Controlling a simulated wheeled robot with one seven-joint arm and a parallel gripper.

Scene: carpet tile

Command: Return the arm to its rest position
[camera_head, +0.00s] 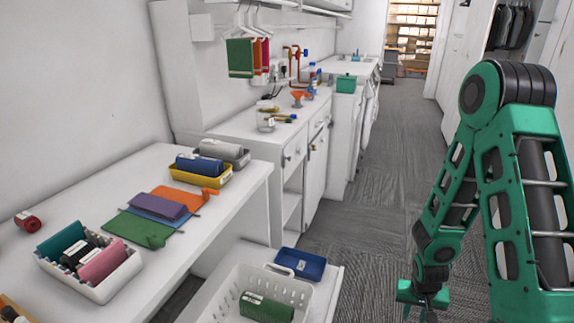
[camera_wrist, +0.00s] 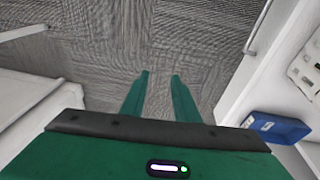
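My green arm hangs at the right side of the head view, over the grey carpet (camera_head: 375,185). My gripper (camera_head: 421,312) points down at the end of the arm, low in the picture. In the wrist view its two green fingers (camera_wrist: 160,76) stand apart with bare carpet between them. The gripper is open and holds nothing. It touches nothing that I can see.
The white table (camera_head: 220,205) at left holds a white bin (camera_head: 115,283), a yellow tray (camera_head: 202,179) and folded cloths. A low shelf holds a blue tray (camera_head: 301,262) and a white basket (camera_head: 232,287). The aisle carpet is clear.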

